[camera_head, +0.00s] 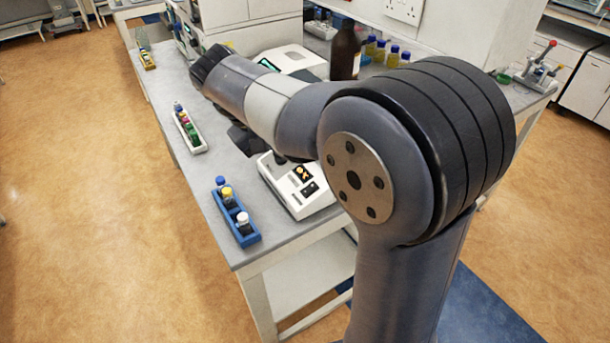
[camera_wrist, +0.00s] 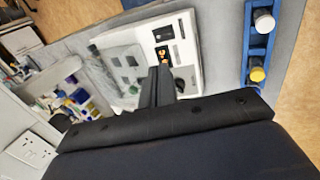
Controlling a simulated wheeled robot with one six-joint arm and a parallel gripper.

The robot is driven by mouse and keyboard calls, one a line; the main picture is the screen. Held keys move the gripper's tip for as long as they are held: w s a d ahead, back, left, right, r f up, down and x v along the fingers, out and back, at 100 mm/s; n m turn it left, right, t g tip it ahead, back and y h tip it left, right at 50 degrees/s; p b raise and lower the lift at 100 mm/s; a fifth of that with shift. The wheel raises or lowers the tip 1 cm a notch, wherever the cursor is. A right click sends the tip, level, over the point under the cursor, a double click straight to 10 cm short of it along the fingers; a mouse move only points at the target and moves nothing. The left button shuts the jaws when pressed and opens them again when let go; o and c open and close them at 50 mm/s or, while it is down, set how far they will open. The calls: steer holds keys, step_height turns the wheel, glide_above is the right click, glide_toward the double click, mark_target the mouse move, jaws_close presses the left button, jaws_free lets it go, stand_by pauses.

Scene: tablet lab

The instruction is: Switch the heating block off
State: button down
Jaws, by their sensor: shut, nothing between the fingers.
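The heating block (camera_head: 296,196) is a white box on the grey bench, partly hidden by my arm in the head view. Its panel has a dark display with orange marks (camera_head: 302,173) and a black switch-like part (camera_head: 310,188). In the wrist view the heating block (camera_wrist: 186,50) lies beyond my fingers, with the orange-marked display (camera_wrist: 163,56) just past the tips and the black part (camera_wrist: 163,33) farther up. My gripper (camera_wrist: 159,70) is shut and empty, over the block's panel. I cannot tell whether it touches, or which way the switch is set.
A blue rack (camera_head: 247,238) with capped vials stands left of the block, near the bench edge. A white rack (camera_head: 201,149) stands farther back. Bare bench lies between the racks.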

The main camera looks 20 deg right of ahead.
mark_target(311, 185)
steer(key=shift+a+r, duration=0.1)
stand_by(0.3)
steer(key=p+x, duration=0.1)
steer(key=x, duration=1.3)
